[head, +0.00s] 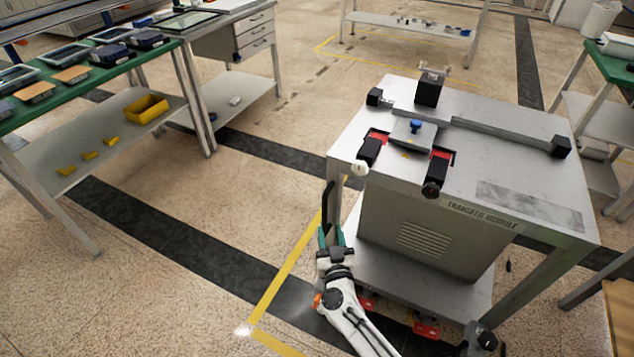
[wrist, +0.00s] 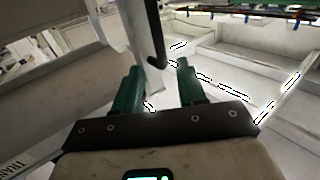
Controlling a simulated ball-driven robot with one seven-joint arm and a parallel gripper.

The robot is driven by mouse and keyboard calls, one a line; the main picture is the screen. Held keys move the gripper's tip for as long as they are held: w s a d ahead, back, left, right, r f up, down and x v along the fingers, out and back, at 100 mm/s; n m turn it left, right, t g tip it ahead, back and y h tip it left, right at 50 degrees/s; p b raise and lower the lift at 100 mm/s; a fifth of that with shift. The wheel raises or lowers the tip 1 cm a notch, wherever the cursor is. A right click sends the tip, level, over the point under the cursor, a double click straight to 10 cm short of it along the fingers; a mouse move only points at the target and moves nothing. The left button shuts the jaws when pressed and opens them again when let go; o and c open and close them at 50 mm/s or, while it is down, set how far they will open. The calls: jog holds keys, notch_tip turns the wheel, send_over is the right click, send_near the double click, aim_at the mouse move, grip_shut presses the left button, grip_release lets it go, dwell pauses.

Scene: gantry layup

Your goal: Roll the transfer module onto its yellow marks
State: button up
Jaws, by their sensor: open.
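The grey transfer module (head: 395,185), a steel cart with its name on the front edge, stands at centre right in the head view. A yellow floor mark (head: 284,269) runs along its left side and turns a corner at the bottom. The module's lower shelf lies to the right of this line, with a gap at the front left. A black upright handle (head: 328,205) is at the module's left front leg. My gripper (head: 331,232) is just below it, open, with green fingers. In the wrist view, the handle (wrist: 156,38) stands ahead of and between the parted fingertips (wrist: 158,68).
A green-topped bench (head: 100,85) with trays and a yellow bin (head: 146,109) on its shelf stands at left. Another green-topped bench (head: 610,68) is at right. A long table (head: 410,27) stands behind. The floor left of the module is clear.

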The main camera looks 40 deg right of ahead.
aim_at(325, 207)
jog(key=b+x, duration=0.3)
jog(key=x, duration=0.7)
jog(key=shift+w+d, duration=0.25)
jog(key=shift+c, duration=0.4)
grip_shut()
